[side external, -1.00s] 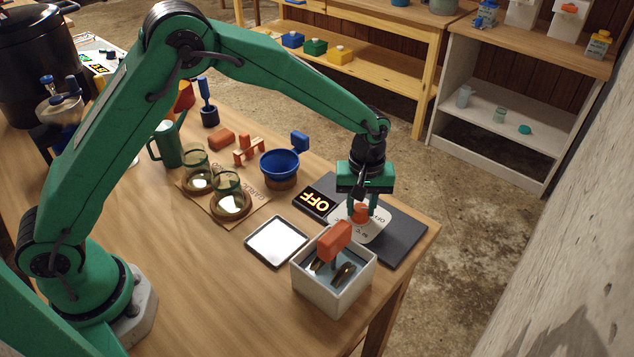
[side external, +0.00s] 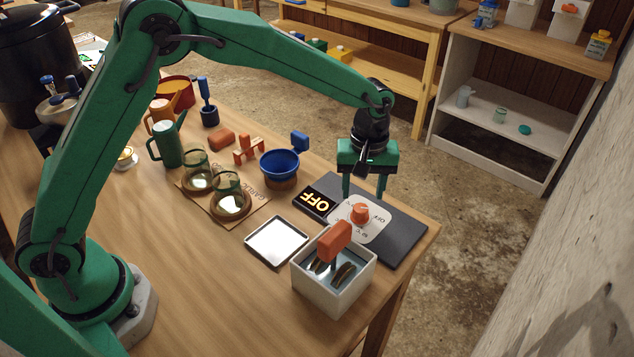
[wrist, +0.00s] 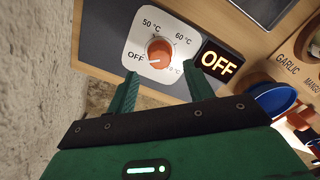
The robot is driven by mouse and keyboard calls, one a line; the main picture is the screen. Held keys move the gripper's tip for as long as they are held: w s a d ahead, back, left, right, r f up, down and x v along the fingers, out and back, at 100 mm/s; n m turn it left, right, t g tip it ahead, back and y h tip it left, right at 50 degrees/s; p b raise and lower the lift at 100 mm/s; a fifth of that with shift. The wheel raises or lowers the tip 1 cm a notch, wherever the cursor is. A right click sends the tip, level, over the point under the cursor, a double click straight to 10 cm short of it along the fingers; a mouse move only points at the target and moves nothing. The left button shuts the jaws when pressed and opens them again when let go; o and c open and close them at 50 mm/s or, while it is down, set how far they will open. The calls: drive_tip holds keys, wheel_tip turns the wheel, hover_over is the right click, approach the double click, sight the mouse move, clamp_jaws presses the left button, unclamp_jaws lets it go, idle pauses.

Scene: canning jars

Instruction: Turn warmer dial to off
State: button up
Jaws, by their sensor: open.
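The orange warmer dial (side external: 360,213) sits on a white printed plate (side external: 376,228) on the dark warmer base (side external: 404,245). In the wrist view the dial (wrist: 160,52) has a white mark on its lower left, pointing toward the printed OFF. A display (side external: 315,201) on the base is lit with "OFF"; it also shows in the wrist view (wrist: 219,62). My gripper (side external: 364,197) is open and empty above the dial, fingers pointing down and clear of it. In the wrist view the fingertips (wrist: 160,69) are spread to either side, below the dial.
A white box (side external: 333,285) with an orange-handled tool (side external: 335,240) stands in front of the warmer. A tray (side external: 277,241), a blue bowl (side external: 280,164) and glass jars (side external: 230,196) are to the left. The table ends just right of the warmer.

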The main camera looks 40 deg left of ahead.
sight(358, 207)
drive_tip(key=shift+r, duration=1.35)
drive_tip(key=shift+s+a+r, duration=0.1)
drive_tip(key=shift+a+r, duration=0.15)
drive_tip(key=shift+r, duration=0.15)
drive_tip(key=s+a+r+m+t, duration=0.3)
drive_tip(key=s+a+r+m, duration=0.1)
drive_tip(key=s+a+r, duration=0.8)
drive_tip(key=s+a+r+m+t, duration=0.1)
drive_tip(key=s+a+m, duration=0.1)
drive_tip(key=s, duration=0.5)
drive_tip(key=s+a+m+t, duration=0.1)
drive_tip(key=s+a+m, duration=0.1)
drive_tip(key=s+a, duration=0.3)
drive_tip(key=shift+s+a+r+t, duration=0.25)
drive_tip(key=shift+s+r+t, duration=0.1)
drive_tip(key=shift+s, duration=0.6)
